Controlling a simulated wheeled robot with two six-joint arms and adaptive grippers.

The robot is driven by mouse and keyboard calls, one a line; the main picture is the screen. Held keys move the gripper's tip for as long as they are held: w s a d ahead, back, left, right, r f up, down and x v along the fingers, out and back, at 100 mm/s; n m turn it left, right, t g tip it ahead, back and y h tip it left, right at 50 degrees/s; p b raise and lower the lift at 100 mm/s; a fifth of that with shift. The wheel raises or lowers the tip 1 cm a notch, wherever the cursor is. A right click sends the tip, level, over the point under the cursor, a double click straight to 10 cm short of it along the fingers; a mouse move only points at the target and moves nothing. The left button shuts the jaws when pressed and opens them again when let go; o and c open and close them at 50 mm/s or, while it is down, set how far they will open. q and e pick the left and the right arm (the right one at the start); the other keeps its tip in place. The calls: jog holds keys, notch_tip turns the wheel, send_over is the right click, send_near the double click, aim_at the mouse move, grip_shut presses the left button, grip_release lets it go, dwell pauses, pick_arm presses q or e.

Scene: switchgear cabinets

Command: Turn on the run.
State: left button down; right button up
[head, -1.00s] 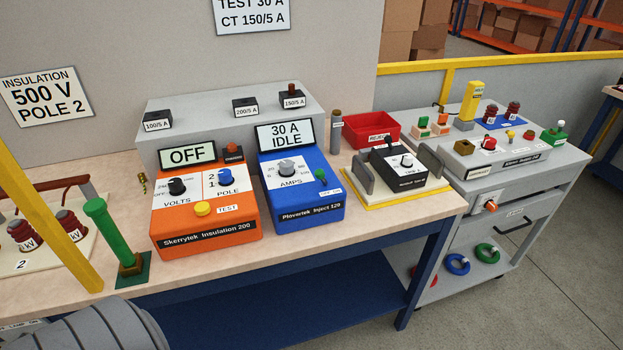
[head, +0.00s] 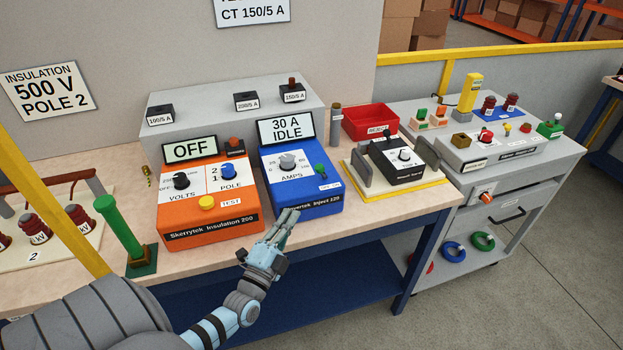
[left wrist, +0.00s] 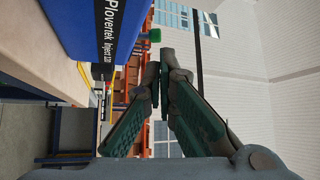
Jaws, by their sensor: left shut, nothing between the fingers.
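The blue Plovertek Inject 120 unit (head: 310,208) sits on the bench, its display (head: 286,129) reading "30 A IDLE". A white-faced AMPS dial (head: 287,162) and a small green toggle (head: 321,170) are on its sloped panel. A label beside the toggle is too small to read. My left gripper (head: 288,214) is shut and empty at the unit's front lower edge, below the toggle, partly covering the name strip. In the left wrist view the shut fingers (left wrist: 158,85) are beside the blue unit (left wrist: 80,30), with the green toggle tip (left wrist: 155,35) just beyond. My right gripper is not in view.
The orange Skerrytek unit (head: 209,224), display "OFF", stands close on the left. A green post (head: 120,228) and a yellow bar (head: 55,200) are farther left. A black device on a yellow-edged stand (head: 400,193) is on the right. Floor in front is clear.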

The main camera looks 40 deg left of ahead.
aim_at(318, 171)
pick_arm(q)
jog(key=b+x, duration=0.2)
jog(key=x, duration=1.1)
jog(key=shift+f, duration=0.15)
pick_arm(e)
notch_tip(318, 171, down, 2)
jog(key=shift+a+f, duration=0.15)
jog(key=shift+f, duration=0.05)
pick_arm(q)
jog(key=shift+w+d, duration=0.1)
jog(key=shift+d, duration=0.05)
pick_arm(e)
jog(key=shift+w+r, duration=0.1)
